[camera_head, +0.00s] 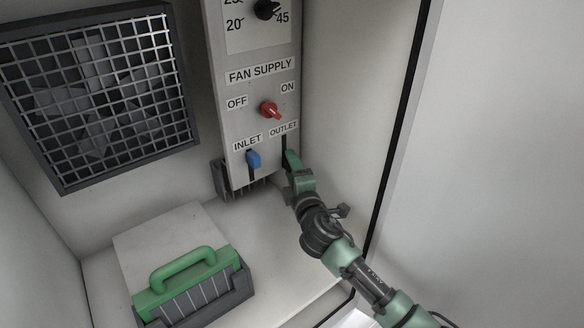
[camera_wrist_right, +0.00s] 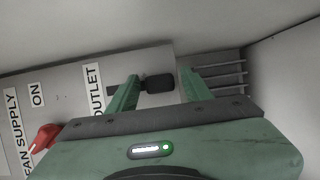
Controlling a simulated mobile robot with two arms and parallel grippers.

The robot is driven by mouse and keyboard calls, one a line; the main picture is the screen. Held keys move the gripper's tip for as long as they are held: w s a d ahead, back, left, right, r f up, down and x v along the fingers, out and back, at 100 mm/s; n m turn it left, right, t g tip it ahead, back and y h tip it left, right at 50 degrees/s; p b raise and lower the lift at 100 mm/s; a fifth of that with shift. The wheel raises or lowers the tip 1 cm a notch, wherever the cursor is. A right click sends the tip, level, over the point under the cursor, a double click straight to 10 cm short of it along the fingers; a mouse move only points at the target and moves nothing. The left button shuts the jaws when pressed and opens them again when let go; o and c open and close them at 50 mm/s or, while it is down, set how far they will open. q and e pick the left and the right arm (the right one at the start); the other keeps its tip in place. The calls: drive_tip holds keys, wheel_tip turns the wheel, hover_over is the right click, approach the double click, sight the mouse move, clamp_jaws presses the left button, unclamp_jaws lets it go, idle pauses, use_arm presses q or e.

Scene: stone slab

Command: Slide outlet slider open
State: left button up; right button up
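The outlet slider is a dark knob (camera_wrist_right: 158,83) in the right wrist view. It sits at the end of its slot away from the OUTLET label (camera_wrist_right: 94,90). My right gripper (camera_wrist_right: 160,80) is open, with one finger on each side of the knob and small gaps visible. In the head view this gripper (camera_head: 290,158) is at the lower right of the control panel (camera_head: 236,120), hiding the knob; the upper slot shows under the OUTLET label. My left gripper is not in view.
The blue inlet slider (camera_head: 253,159) is just left of my right gripper. Above are a red fan switch (camera_head: 270,110) and a black dial (camera_head: 266,9). A caged fan (camera_head: 100,95) is at left, and a green-handled box (camera_head: 190,285) stands below.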

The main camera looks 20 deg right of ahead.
clamp_jaws()
drive_tip(key=shift+f, duration=0.15)
idle(1.0)
